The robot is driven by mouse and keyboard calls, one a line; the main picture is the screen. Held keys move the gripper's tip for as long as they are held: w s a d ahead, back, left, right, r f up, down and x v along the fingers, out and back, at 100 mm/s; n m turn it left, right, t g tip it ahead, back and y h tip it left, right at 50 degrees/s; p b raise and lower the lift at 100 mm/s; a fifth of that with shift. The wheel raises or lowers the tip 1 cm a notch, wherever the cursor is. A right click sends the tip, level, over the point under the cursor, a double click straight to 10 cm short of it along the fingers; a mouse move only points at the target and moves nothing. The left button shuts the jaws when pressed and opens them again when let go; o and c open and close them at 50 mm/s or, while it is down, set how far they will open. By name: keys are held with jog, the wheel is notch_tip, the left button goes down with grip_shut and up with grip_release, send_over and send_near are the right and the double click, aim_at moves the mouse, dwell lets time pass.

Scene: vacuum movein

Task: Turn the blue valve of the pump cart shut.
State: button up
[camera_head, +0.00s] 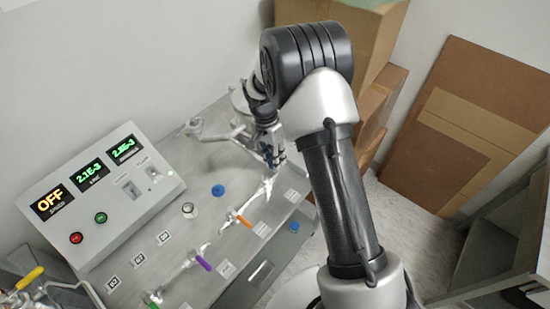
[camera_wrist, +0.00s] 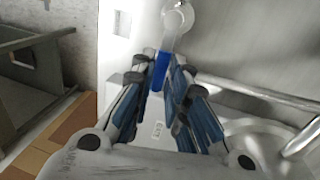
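The blue valve handle (camera_wrist: 160,72) shows in the wrist view, hanging from a round metal pipe fitting (camera_wrist: 178,16). My gripper (camera_wrist: 163,82) has its dark, blue-padded fingers on both sides of the handle, close together. Whether both fingers press on it I cannot tell. In the head view my gripper (camera_head: 272,158) points down at the far end of the valve row on the pump cart (camera_head: 215,215). There the fingers largely hide the blue handle.
Orange (camera_head: 244,221), purple (camera_head: 203,263) and green valve handles sit along the same pipe row. A control box (camera_head: 110,195) with lit displays, one reading OFF, stands on the cart. A bent metal tube (camera_wrist: 255,90) runs beside my fingers. Cardboard boxes (camera_head: 375,100) stand behind my arm.

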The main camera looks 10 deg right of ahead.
grip_shut()
